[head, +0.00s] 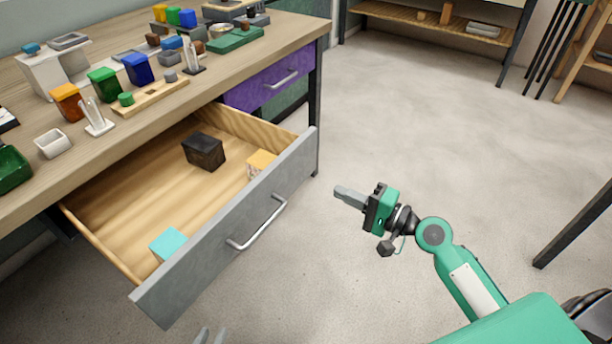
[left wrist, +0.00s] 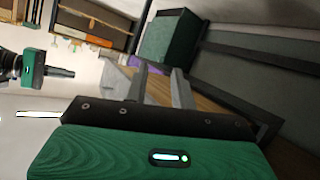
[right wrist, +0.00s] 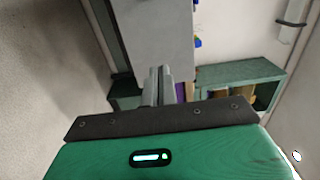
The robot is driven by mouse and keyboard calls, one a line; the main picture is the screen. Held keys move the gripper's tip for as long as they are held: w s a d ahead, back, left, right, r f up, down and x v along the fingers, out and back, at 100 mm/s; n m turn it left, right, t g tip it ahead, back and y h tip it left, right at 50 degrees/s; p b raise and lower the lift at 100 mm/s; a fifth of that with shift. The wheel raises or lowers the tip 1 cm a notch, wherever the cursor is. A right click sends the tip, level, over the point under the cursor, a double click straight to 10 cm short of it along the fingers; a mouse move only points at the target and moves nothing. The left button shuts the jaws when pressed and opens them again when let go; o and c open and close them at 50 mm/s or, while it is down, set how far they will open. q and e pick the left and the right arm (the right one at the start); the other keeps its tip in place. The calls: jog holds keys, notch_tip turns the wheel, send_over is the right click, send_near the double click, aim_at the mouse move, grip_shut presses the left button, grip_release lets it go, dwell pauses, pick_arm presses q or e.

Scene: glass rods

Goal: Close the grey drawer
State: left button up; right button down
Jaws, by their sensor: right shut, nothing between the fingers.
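The grey drawer (head: 170,290) is pulled far out from under the wooden table. Its bar handle (head: 258,225) is on the front panel. Inside lie a black box (head: 204,151), a yellow-orange block (head: 261,163) and a cyan block (head: 168,244). My left gripper (head: 210,336) shows only its fingertips at the bottom edge of the head view, below the drawer front and apart from it. Its fingers stand apart and empty in the left wrist view (left wrist: 160,70). My right gripper (head: 343,191) is shut and empty, to the right of the drawer front over the floor; it also shows in the right wrist view (right wrist: 158,78).
A purple drawer (head: 270,85) sits under the table beyond the grey one and looks shut. The tabletop (head: 225,75) holds several coloured containers, glass rods in stands and trays. A dark table leg (head: 575,225) stands at the right edge.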

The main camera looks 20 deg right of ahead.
send_near(257, 154)
jog(key=s+d, duration=0.1)
jog(key=s+d+f, duration=0.1)
jog(key=s+d, duration=0.1)
jog(key=shift+d, duration=0.15)
pick_arm(q)
jog(key=shift+a+f+g+y, duration=0.3)
jog(key=shift+a+g, duration=0.2)
jog(key=shift+a, duration=0.1)
pick_arm(e)
jog(key=shift+w, duration=0.25)
pick_arm(q)
jog(key=shift+r+p, duration=0.1)
jog(key=shift+p, duration=0.2)
pick_arm(e)
jog(key=shift+a, duration=0.2)
